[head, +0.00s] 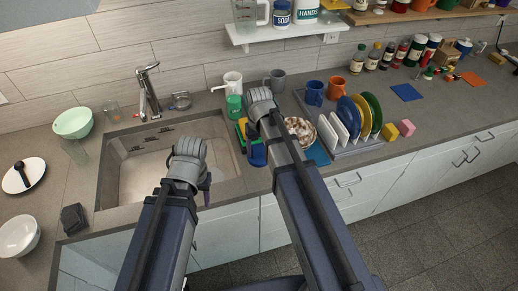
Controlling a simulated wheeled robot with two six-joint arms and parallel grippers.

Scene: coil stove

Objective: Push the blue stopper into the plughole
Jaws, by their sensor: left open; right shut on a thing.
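The sink (135,180) is at the left, its pale basin partly covered by my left arm. I cannot make out the plughole. I cannot pick out the blue stopper for sure. My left gripper (188,150) is over the basin, seen from behind, open with its fingers mostly hidden. My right gripper (261,98) is over the counter right of the sink, near the grey mug (275,79). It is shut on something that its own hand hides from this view.
The faucet (149,92) rises behind the basin. A rack with plates (374,111) is further right. A mint bowl (73,123) is left of the sink.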

